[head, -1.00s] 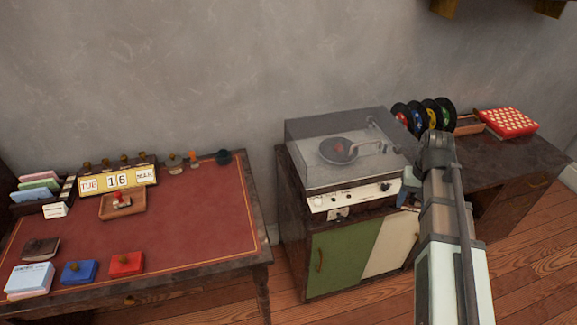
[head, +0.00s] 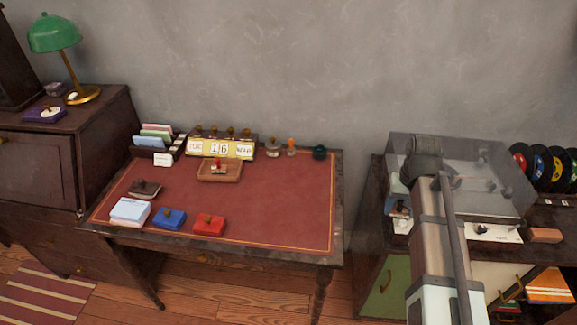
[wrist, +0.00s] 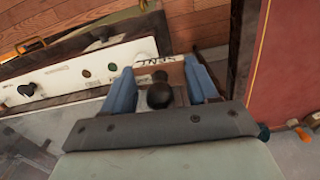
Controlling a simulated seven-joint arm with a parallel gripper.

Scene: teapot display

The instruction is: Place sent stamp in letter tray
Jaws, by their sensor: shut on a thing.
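The sent stamp (wrist: 160,94) is between the blue fingers of my gripper (wrist: 163,85) in the wrist view. It has a round dark knob and a pale face plate lettered "SENT". In the head view my gripper (head: 398,210) is shut on it near the left front of the record player, apart from the desk. A small wooden tray (head: 232,178) on the red desk top holds a red-knobbed stamp. A dark letter holder (head: 152,154) with coloured envelopes stands at the desk's back left. I cannot tell which is the letter tray.
The record player (head: 470,160) stands on a cabinet right of the desk (head: 280,200), with a gap between. A blue box (head: 170,218), a red box (head: 209,224) and a paper stack (head: 130,211) line the desk's front. A calendar (head: 220,148) stands behind.

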